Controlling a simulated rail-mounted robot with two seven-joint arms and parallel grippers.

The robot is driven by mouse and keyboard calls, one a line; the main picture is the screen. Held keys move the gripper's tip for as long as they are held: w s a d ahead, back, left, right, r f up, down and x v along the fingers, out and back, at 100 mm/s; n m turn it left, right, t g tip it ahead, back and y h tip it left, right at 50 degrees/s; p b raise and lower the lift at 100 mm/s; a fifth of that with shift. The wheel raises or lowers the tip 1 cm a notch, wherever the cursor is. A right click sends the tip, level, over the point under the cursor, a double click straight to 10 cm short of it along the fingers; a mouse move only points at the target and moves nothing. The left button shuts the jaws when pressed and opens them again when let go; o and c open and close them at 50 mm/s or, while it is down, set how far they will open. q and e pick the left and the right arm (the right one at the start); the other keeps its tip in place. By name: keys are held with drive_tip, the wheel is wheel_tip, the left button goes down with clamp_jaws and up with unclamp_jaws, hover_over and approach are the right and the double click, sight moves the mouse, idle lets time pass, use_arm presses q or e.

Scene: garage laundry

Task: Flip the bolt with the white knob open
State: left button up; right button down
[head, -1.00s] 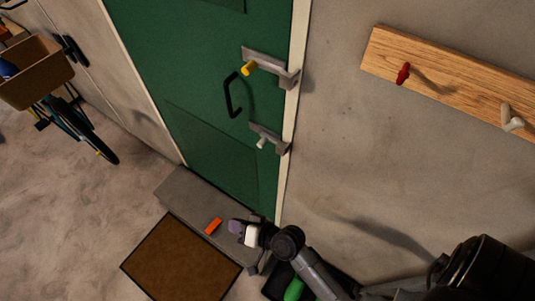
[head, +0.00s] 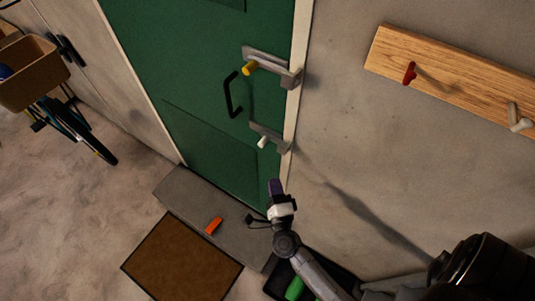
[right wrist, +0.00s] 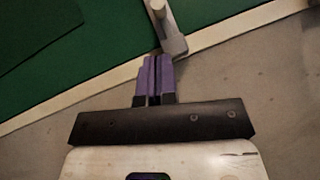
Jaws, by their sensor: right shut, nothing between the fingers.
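The green door (head: 200,90) carries two grey bolts at its right edge. The lower bolt (head: 272,138) has a white knob (head: 263,141). The upper bolt (head: 270,64) has a yellow knob (head: 249,68). My right gripper (head: 274,184) is below the lower bolt in the head view, apart from it, with its purple fingers shut and empty. In the right wrist view the purple fingertips (right wrist: 154,62) point at the bolt (right wrist: 174,35), whose pale knob (right wrist: 157,5) shows at the top edge. My left gripper is not in view.
A grey step (head: 200,205) with an orange object (head: 213,226) lies below the door, beside a brown mat (head: 180,262). A black handle (head: 232,95) is on the door. A wooden peg rack (head: 450,75) hangs at right. A bicycle (head: 80,130) stands at left.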

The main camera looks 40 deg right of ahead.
drive_tip(key=shift+w, duration=0.1)
idle(0.3)
use_arm(q)
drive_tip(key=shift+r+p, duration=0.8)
drive_tip(key=shift+p, duration=0.05)
use_arm(e)
approach(267, 137)
drive_tip(key=w, duration=0.2)
drive_tip(key=w+d, duration=0.1)
drive_tip(key=w, duration=0.1)
drive_tip(key=shift+w+d, duration=0.15)
drive_tip(key=shift+d, duration=0.05)
